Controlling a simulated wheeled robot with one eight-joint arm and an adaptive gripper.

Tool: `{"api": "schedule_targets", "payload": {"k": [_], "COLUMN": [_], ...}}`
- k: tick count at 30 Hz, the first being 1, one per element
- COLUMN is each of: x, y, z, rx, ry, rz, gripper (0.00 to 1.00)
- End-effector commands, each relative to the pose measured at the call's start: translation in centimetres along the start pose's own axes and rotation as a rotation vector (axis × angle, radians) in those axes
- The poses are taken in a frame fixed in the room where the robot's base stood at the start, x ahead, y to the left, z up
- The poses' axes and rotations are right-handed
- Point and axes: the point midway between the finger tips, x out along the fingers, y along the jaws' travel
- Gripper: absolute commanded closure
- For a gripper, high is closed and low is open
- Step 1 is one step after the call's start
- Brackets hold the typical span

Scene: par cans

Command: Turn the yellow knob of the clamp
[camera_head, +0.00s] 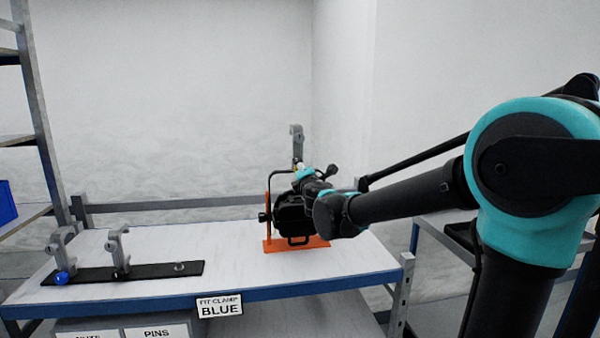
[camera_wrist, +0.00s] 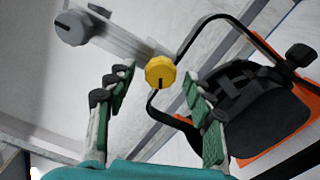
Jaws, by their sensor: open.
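The yellow knob (camera_wrist: 160,72) is in the upper middle of the wrist view, with a dark line on its face. It sits on the grey clamp (camera_wrist: 125,38) above the lamp's bent black yoke. The grey clamp (camera_head: 296,138) stands upright above the black lamp (camera_head: 291,214) in the head view, where my arm largely hides the knob. My gripper (camera_wrist: 157,77) is open, its two green-padded fingers on either side of the knob in the picture. I see no finger clearly touching it. A grey round knob (camera_wrist: 72,27) shows at the upper left.
The lamp stands on an orange base (camera_head: 285,246) on the white workbench (camera_head: 230,262). At left, a black strip (camera_head: 160,270) carries two grey clamps, one with a blue knob (camera_head: 61,278). A rail (camera_head: 170,206) runs behind the bench. A shelf rack (camera_head: 38,110) stands at far left.

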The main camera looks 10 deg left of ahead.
Motion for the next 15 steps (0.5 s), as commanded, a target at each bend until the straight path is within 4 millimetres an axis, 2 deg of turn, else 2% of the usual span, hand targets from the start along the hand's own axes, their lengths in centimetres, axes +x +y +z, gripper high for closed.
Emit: {"api": "schedule_targets", "payload": {"k": [15], "x": [-8.5], "y": [0.0], "z": [-0.1], "rx": [0.000], "ry": [0.002], "rz": [0.001], "gripper": [0.47]}}
